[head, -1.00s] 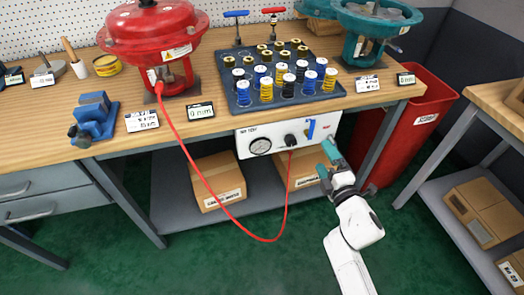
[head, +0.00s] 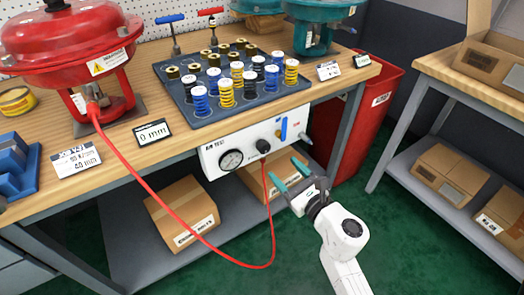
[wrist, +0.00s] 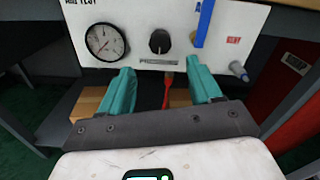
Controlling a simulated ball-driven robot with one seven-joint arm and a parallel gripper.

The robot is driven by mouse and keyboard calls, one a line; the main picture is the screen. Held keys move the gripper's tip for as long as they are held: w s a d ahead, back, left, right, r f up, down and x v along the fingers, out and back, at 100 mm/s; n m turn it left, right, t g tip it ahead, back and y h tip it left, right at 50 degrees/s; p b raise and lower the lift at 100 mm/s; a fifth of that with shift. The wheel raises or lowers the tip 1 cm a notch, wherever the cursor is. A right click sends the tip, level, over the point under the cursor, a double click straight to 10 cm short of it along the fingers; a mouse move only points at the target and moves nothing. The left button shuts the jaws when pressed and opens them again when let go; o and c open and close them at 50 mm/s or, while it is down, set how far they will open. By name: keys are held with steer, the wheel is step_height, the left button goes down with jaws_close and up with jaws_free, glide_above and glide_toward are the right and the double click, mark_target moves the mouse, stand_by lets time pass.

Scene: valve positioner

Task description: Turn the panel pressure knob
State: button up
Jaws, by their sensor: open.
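The white test panel (head: 225,142) hangs under the front edge of the bench. Its black pressure knob (head: 263,146) sits between the round gauge (head: 231,160) and a blue lever (head: 284,129). In the wrist view the knob (wrist: 160,41) is upright, above and between my fingertips. My gripper (head: 288,173) is open and empty, with teal fingers spread, below and in front of the panel. In the wrist view my gripper (wrist: 158,72) is apart from the knob. A red hose (head: 272,215) leaves the panel below the knob and loops up to the red actuator (head: 75,45).
A tray (head: 205,122) of springs and brass parts stands on the bench (head: 120,150) above the panel. Cardboard boxes (head: 180,212) sit on the lower shelf. A red bin (head: 345,135) is right of the bench. A second bench (head: 440,75) stands at right.

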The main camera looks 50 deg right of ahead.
mark_target(266, 150)
steer(key=x, duration=0.9)
steer(key=shift+w+d, duration=0.1)
steer(key=shift+w, duration=0.3)
steer(key=shift+c, duration=0.2)
steer(key=c, duration=1)
steer(key=shift+m+p, duration=0.3)
